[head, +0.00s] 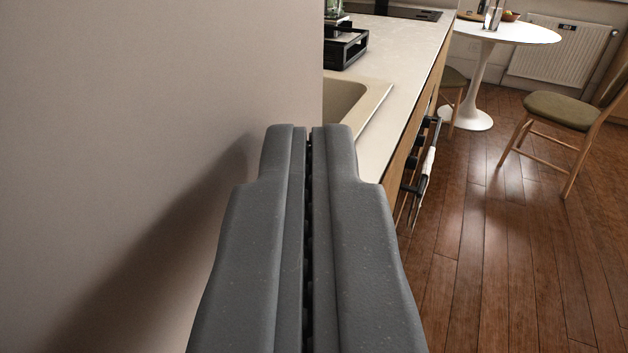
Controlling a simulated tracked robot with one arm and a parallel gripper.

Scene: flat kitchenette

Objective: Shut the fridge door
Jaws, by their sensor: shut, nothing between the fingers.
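My gripper (308,132) is shut and empty, pointing forward in the middle of the head view. A large plain greyish-beige flat surface (130,120) fills the left of the view, close beside my gripper, with the gripper's shadow on it. I cannot tell whether this surface is the fridge door, the fridge's side or a wall. No handle, hinge or door edge that I can identify as the fridge's shows. I cannot tell whether the gripper touches the surface.
A counter (408,62) with a beige sink (372,100) and a black rack (345,48) lies ahead. Cloth (425,172) hangs on its front. A white round table (520,34) and a chair (560,108) stand at the back right. The wooden floor (500,250) at right is clear.

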